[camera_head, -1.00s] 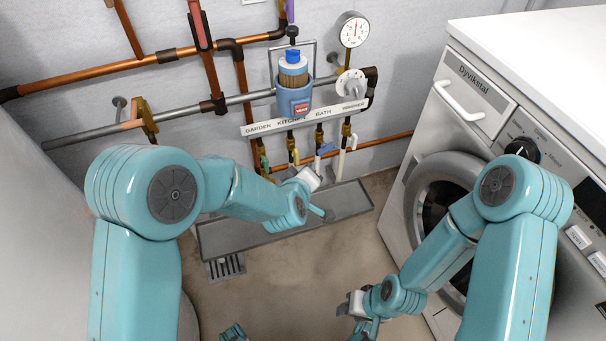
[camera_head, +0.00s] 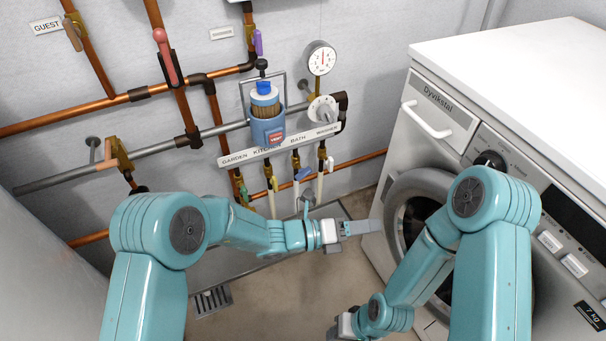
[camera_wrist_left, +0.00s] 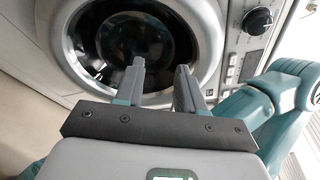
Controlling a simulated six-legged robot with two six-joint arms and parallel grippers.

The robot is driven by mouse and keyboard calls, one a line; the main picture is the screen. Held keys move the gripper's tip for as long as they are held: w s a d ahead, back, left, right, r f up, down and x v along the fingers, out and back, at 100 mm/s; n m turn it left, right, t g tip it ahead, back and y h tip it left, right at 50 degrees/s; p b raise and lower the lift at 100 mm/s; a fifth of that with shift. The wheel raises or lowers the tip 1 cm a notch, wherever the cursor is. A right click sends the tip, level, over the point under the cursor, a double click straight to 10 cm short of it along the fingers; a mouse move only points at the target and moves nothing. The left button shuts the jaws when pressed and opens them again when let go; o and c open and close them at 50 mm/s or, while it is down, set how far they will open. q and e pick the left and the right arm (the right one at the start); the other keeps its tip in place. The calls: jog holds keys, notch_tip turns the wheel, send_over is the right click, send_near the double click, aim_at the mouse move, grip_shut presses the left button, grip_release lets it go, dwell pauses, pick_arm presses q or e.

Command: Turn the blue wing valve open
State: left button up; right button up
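The blue wing valve (camera_head: 304,173) sits on the pipe under the BATH label, on the back wall in the head view. Its handle lies slanted, its right end higher. My left gripper (camera_head: 362,228) is to the right of and below the valve, apart from it, pointing right toward the washing machine. The left wrist view shows its two fingers (camera_wrist_left: 160,82) apart with nothing between them, so it is open. The valve is not in the left wrist view. My right gripper (camera_head: 342,325) is low in the head view, and its fingers are not clearly visible.
Green (camera_head: 244,194), yellow (camera_head: 274,183) and white (camera_head: 329,164) valves flank the blue one under the label strip (camera_head: 280,145). A blue filter housing (camera_head: 267,128) and gauge (camera_head: 321,58) are above. The washing machine door (camera_head: 412,205) is close to my left gripper.

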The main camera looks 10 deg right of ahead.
aim_at(302, 179)
pick_arm(q)
jog(key=w+a+n+t+h, duration=0.2)
jog(key=w+a+n+t, duration=0.4)
jog(key=w+n+t, duration=0.55)
jog(key=a+f+n+t+y, duration=0.8)
jog(key=a+f+n+y, duration=0.25)
jog(key=f, duration=0.45)
jog(key=shift+g, duration=0.25)
jog(key=b+x, duration=0.5)
jog(key=x, duration=0.9)
jog(key=shift+w+d, duration=0.25)
jog(key=shift+w, duration=0.1)
jog(key=shift+w+d+r+b, duration=0.25)
jog(key=shift+w+b, duration=0.15)
jog(key=shift+w, duration=0.1)
